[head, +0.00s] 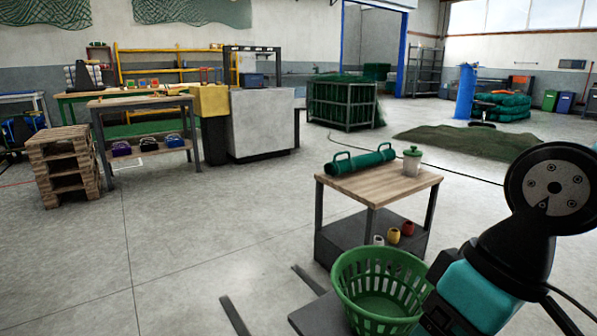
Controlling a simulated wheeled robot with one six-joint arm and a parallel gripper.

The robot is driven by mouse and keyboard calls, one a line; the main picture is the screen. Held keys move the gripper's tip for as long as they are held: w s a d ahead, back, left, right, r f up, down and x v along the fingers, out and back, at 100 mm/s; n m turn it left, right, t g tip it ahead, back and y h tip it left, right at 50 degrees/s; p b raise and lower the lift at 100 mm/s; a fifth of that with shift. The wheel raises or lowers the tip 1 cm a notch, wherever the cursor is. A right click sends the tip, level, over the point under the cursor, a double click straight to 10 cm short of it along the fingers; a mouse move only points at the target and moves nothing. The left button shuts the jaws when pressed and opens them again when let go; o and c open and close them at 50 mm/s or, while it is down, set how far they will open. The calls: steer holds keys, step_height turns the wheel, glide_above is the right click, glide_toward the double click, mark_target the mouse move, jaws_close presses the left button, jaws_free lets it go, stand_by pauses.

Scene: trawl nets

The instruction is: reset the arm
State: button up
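Part of my arm (490,295) shows at the right edge of the head view, with teal and black links and a round grey joint face. It rises from the bottom right, in front of the floor. My gripper is not in this view, so I cannot see whether it is open, shut or holding anything.
A green basket (375,318) stands beside my arm and looks empty. Behind it, a small wooden-topped table (385,190) holds a green handled roll (358,162) and a lidded jar (412,162). Pallets (63,165) and a workbench (140,101) stand left. The left foreground floor is mostly clear.

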step_height(320, 180, up, 33)
steer(key=s+p, duration=0.2)
steer(key=p, duration=3.1)
steer(key=shift+d+r+n, duration=0.2)
steer(key=shift+d+n, duration=0.1)
